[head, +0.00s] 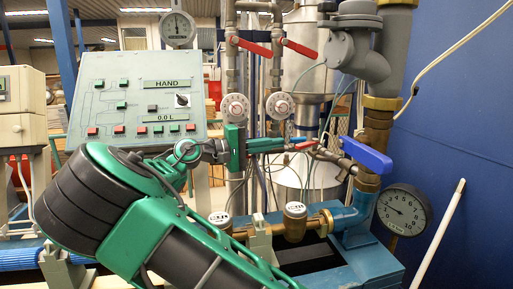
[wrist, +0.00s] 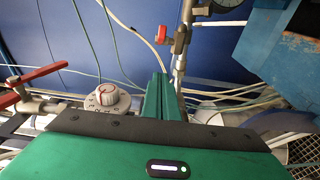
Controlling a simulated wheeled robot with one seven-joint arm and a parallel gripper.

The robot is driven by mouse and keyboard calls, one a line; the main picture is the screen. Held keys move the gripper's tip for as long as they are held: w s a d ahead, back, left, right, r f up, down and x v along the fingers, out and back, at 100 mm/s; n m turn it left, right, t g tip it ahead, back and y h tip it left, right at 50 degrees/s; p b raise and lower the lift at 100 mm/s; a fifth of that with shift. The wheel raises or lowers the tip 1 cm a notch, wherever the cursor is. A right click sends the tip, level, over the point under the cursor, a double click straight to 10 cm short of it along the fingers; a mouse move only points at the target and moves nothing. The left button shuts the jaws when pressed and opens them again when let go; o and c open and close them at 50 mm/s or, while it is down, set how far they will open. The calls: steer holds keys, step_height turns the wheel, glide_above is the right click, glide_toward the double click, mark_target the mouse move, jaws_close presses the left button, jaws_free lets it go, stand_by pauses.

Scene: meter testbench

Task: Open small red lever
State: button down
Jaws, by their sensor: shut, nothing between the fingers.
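The small red lever (head: 305,145) sits on a thin metal valve pipe in the middle of the head view. It also shows in the wrist view as a small red handle (wrist: 163,36) on an upright pipe, beyond the fingertips. My gripper (head: 281,145) is green, shut and empty, and points right. Its fingertips appear just left of the lever in the head view; contact cannot be told. In the wrist view my gripper's closed fingers (wrist: 158,85) point up toward the lever, with a visible gap in the picture.
Two larger red levers (head: 250,46) (head: 300,48) are above, with white dials (head: 235,106) below them. A blue lever (head: 366,154) and a pressure gauge (head: 404,209) are at the right. A control panel (head: 137,97) stands at the left. Pipes crowd my gripper.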

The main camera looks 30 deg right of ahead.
mark_target(308, 144)
steer(key=shift+s+d, duration=0.35)
steer(key=shift+s, duration=0.35)
steer(key=shift+s+d, duration=0.35)
steer(key=shift+s, duration=0.4)
steer(key=shift+s+d, duration=0.35)
steer(key=shift+s, duration=0.35)
steer(key=shift+d, duration=0.1)
steer(key=shift+s+a+n+t, duration=0.3)
steer(key=shift+n+t, duration=0.2)
steer(key=shift+t, duration=0.3)
